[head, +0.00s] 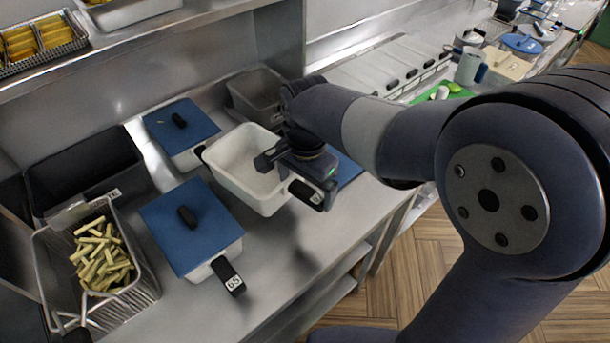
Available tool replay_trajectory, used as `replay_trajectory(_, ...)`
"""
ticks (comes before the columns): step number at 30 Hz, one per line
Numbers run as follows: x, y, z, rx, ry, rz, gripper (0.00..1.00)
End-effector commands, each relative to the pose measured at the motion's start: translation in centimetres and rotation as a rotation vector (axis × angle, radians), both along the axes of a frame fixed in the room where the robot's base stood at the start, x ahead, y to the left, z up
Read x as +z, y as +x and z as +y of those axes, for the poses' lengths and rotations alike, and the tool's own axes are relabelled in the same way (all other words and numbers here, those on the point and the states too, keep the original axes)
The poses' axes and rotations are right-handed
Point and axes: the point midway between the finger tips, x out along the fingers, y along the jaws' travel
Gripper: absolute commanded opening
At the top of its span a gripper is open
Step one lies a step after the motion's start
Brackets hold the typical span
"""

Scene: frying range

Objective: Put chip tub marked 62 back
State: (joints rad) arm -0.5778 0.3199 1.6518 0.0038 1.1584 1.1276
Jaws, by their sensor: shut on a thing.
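A white open tub (236,172) is at the middle of the counter, with its inside looking empty. My gripper (272,162) is at its right side, shut on the tub's right rim. A dark handle with a white tag (307,194) sticks out at the tub's right, below my gripper; I cannot read its number surely. The tub seems tilted a little, and I cannot tell whether its base touches the counter. My gripper and wrist hide part of its right side.
A blue lid (347,170) shows partly behind my gripper. A grey open bin (256,92) stands at the back. A wire basket of chips (142,290) is at left. Bare counter (268,262) lies front right.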

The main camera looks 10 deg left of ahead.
Motion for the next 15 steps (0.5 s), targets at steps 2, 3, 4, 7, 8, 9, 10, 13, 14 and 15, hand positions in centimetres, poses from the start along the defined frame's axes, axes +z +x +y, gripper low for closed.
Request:
replay_trajectory(2,-0.8,-0.3,-0.1,-0.010,0.000,0.000,0.44)
replay_trajectory(3,-1.0,-0.4,-0.2,-0.013,0.000,0.000,0.44)
replay_trajectory(4,-1.1,-0.5,-0.2,-0.015,0.001,0.000,0.44)
replay_trajectory(7,-1.5,-0.5,-0.2,-0.017,0.000,-0.001,0.44)
replay_trajectory(8,-1.7,-0.5,-0.2,-0.017,0.001,0.000,0.44)
replay_trajectory(9,-1.9,-0.5,-0.2,-0.017,0.001,0.000,0.44)
replay_trajectory(10,-2.1,-0.5,-0.2,-0.017,0.001,0.000,0.44)
replay_trajectory(13,-3.1,-0.5,-0.2,-0.017,0.001,0.000,0.44)
replay_trajectory(14,-3.4,-0.5,-0.2,-0.017,0.001,0.000,0.44)
replay_trajectory(15,-3.9,-0.5,-0.2,-0.017,0.001,0.000,0.44)
